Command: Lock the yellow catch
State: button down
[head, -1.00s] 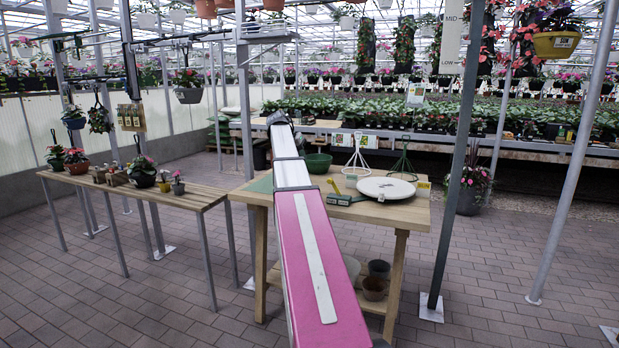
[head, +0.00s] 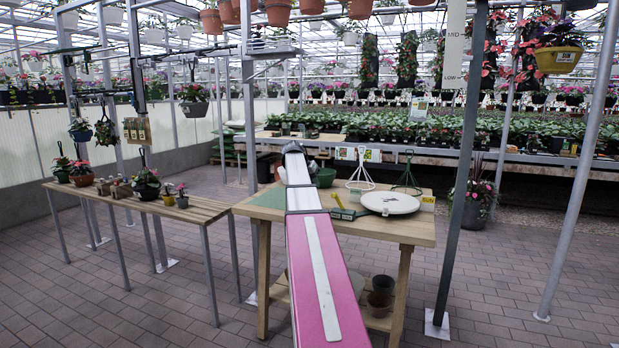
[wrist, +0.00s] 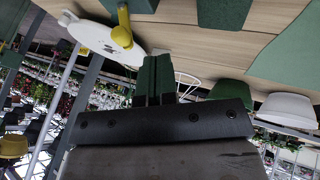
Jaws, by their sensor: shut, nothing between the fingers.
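The yellow catch (head: 337,201) stands on a dark green base (head: 347,214) on the wooden workbench (head: 400,232). In the wrist view, where the bench appears at the top, the catch (wrist: 122,32) shows a rounded yellow end and a lever reaching up to the green base (wrist: 138,5). My gripper (wrist: 155,68) shows there with its dark green fingers together, empty and apart from the catch. In the head view my arm reaches over the bench, and its far end hides the fingers. I cannot tell the catch's exact lock state.
A round white plate (head: 390,203) lies right of the catch. White (head: 361,175) and green (head: 407,180) wire stands and a green bowl (head: 326,177) are behind. A slatted bench (head: 150,213) with potted plants stands left. Metal posts (head: 462,190) rise at right.

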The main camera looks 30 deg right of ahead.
jog(key=s+d+f, duration=0.1)
jog(key=d, duration=0.1)
jog(key=s+d+f, duration=0.1)
jog(key=s, duration=0.1)
jog(key=shift+d+f, duration=0.35)
jog(key=shift+d, duration=0.05)
jog(key=shift+s, duration=0.1)
jog(key=shift+s+d+r+t+y, duration=0.7)
jog(key=shift+s+t+y, duration=0.1)
jog(key=shift+s+t, duration=0.1)
jog(key=s+d+r+m+t+y, duration=0.1)
jog(key=s+d+m+t+y, duration=0.1)
jog(key=s+d+t+y, duration=0.2)
jog(key=shift+s+d+t+y, duration=0.35)
jog(key=shift+s+t, duration=0.2)
jog(key=shift+t, duration=0.25)
